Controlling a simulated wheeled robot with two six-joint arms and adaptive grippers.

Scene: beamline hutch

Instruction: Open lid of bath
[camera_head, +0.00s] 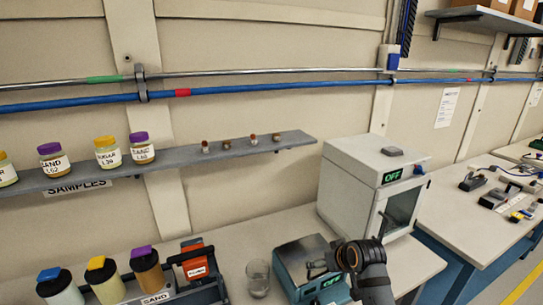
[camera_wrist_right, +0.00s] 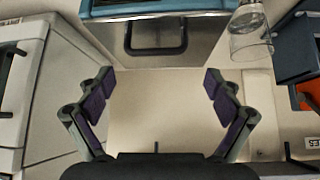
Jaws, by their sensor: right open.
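The bath (camera_head: 290,270) is a teal box with a green OFF display, standing on the bench in the lower middle of the head view. Its grey lid (camera_head: 298,248) lies flat on top and looks closed. In the right wrist view the bath is at the top edge, with a dark loop handle (camera_wrist_right: 157,50) on a grey metal face. My right gripper (camera_wrist_right: 158,88) is open and empty, its fingers spread short of the handle, apart from it. In the head view my right wrist is just right of the bath and covers part of it. My left gripper is not in view.
A white oven (camera_head: 362,180) with an OFF display stands right behind the bath. A clear glass beaker (camera_head: 258,278) stands left of it, beside a rack of capped jars (camera_head: 147,270) and an orange device (camera_head: 194,263). A sample shelf (camera_head: 185,160) hangs above.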

